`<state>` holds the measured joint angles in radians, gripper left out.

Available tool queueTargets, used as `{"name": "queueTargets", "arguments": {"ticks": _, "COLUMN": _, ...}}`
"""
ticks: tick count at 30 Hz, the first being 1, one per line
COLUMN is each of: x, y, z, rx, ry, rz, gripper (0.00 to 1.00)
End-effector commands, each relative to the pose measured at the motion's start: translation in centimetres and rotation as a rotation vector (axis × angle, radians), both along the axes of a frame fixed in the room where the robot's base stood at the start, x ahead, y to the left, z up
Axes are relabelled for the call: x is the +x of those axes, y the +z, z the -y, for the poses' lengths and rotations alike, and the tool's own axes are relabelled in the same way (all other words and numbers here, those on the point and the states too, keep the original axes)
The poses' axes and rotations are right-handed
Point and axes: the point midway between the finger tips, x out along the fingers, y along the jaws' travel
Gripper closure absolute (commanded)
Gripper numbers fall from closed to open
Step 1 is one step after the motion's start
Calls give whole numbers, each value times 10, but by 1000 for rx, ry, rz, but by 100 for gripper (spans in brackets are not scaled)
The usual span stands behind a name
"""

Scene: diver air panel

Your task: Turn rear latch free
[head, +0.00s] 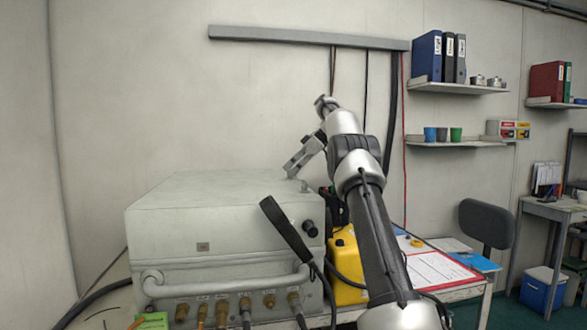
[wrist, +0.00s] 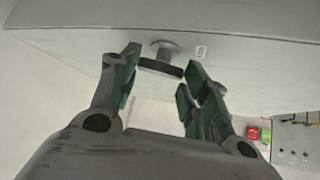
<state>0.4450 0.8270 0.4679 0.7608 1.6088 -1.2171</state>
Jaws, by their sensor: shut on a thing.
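The rear latch (wrist: 163,68) is a small grey knob with a dark crossbar on the pale face of the panel box, seen in the wrist view. My gripper (wrist: 159,72) is shut on its crossbar, with one green-padded finger at each end. In the head view, my gripper (head: 291,173) reaches down behind the back right of the closed grey panel box (head: 205,225). The latch and my fingertips are hidden there by the box. The crossbar lies nearly level in the wrist view, tilting slightly down to the right.
A black strap handle (head: 285,228) and a dark knob (head: 309,229) are on the box's near right. Brass fittings and hoses line its front. A yellow case (head: 346,268) stands beside it, and a clipboard (head: 440,269) lies farther right. The wall is close behind.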

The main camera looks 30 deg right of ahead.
Motion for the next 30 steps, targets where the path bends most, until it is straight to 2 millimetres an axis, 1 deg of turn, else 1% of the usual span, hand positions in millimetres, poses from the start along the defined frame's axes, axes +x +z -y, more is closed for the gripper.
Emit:
{"name": "queueTargets", "arguments": {"ticks": 14, "x": 0, "y": -1, "z": 1, "rx": 0, "ry": 11, "rz": -2, "gripper": 78}}
{"name": "queueTargets", "arguments": {"ticks": 15, "x": 0, "y": -1, "z": 1, "rx": 0, "ry": 11, "rz": -2, "gripper": 50}}
{"name": "queueTargets", "arguments": {"ticks": 17, "x": 0, "y": -1, "z": 1, "rx": 0, "ry": 11, "rz": -2, "gripper": 39}}
{"name": "queueTargets", "arguments": {"ticks": 18, "x": 0, "y": -1, "z": 1, "rx": 0, "ry": 11, "rz": -2, "gripper": 32}}
{"name": "queueTargets", "arguments": {"ticks": 30, "x": -1, "y": 2, "z": 3, "rx": 0, "ry": 12, "rz": -1, "gripper": 32}}
